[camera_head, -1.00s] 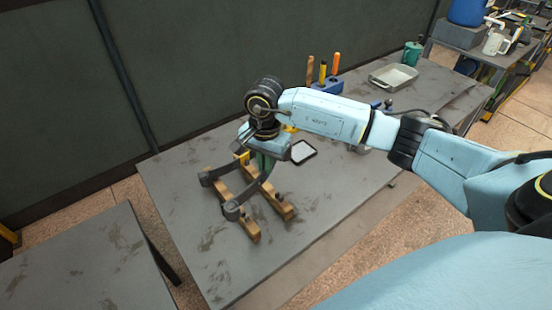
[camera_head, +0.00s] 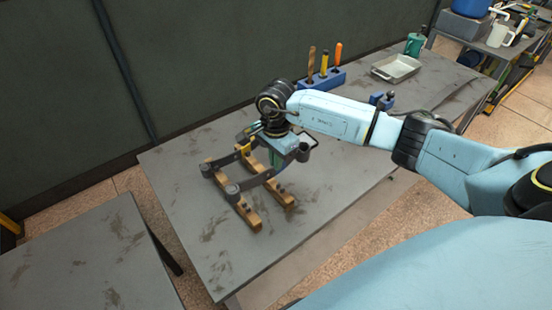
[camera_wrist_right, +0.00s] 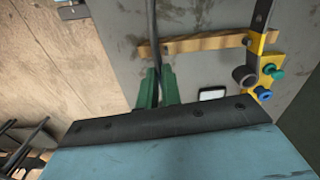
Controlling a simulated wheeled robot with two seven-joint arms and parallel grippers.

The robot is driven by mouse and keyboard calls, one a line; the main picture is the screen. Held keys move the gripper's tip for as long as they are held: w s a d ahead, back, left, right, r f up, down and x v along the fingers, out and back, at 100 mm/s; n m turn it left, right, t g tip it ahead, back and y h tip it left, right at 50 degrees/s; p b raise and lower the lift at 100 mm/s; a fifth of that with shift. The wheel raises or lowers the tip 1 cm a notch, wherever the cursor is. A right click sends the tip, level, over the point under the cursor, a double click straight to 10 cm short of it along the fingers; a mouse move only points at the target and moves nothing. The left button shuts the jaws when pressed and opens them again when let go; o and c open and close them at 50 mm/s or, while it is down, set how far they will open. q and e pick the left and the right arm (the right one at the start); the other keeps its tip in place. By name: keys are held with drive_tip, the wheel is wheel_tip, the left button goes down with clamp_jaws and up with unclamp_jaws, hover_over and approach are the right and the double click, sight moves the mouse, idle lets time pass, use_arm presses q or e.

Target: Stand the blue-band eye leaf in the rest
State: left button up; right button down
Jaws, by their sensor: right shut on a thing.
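A dark curved eye leaf (camera_head: 255,183) reaches from a round eye at its left end across two wooden rails (camera_head: 248,213) to my right gripper (camera_head: 283,150). The right gripper is shut on this leaf; in the wrist view its green fingers (camera_wrist_right: 155,90) pinch the dark strip (camera_wrist_right: 153,35). I cannot make out a blue band on it. A second dark piece with a round end (camera_head: 206,170) lies behind it on the rails, near a yellow bracket (camera_head: 243,151). I cannot tell for sure which fixture is the rest. My left gripper is not in view.
A blue block (camera_head: 322,80) with upright tools stands at the back. A small blue fixture (camera_head: 382,100), a grey tray (camera_head: 396,68) and a green container (camera_head: 414,45) are further right. The table's front left is clear.

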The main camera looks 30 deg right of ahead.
sight(276, 174)
drive_tip(key=shift+f+b, duration=1.95)
drive_tip(key=shift+f, duration=0.35)
drive_tip(key=shift+f+b, duration=0.4)
drive_tip(key=shift+b, duration=0.25)
drive_tip(key=shift+f+b, duration=1.7)
idle(0.9)
drive_tip(key=c, duration=1.5)
unclamp_jaws()
drive_tip(key=shift+s+f, duration=0.1)
drive_tip(key=shift+f, duration=0.05)
drive_tip(key=o, duration=0.8)
